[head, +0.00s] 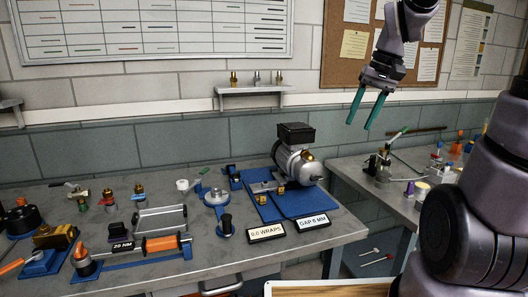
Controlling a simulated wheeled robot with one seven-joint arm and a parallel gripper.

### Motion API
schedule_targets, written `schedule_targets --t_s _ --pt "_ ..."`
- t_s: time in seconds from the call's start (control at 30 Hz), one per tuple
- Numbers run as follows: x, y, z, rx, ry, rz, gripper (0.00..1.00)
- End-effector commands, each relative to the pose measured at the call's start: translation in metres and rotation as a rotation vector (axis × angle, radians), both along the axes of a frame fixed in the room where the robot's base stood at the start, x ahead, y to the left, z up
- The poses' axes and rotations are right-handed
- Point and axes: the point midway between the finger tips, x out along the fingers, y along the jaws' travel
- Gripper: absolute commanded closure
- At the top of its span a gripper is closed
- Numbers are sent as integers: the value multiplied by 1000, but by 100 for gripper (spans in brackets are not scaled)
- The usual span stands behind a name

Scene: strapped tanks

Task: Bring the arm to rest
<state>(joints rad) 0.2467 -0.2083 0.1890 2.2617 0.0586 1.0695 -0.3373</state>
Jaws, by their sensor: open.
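My gripper (363,110) hangs in the air at the upper right of the head view, its two green fingers pointing down. The fingers are apart with nothing between them. It is in front of the tiled wall and the lower part of the cork board, above the gap between the two benches as seen here. It touches nothing. My arm shows along the right side of the view, and its middle links are out of the picture.
A bench (345,229) at left carries a motor pump (297,160) on a blue mat, label plates and several fittings. A second bench (345,167) at right holds a small stand (379,163) and other tools. A wall shelf (250,90) bears small brass parts.

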Motion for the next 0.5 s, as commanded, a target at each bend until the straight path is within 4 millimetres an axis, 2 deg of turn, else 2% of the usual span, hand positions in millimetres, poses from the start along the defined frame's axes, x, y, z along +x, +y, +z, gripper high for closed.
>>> schedule_targets --t_s 0.03,0.2,0.4,0.5 --pt "-14 2 13 -16 -49 -18 54" --pt "-57 1 41 -30 -191 -98 54" --pt "-94 -2 58 3 -319 -165 54" --pt "-104 -3 61 19 -353 -184 54"
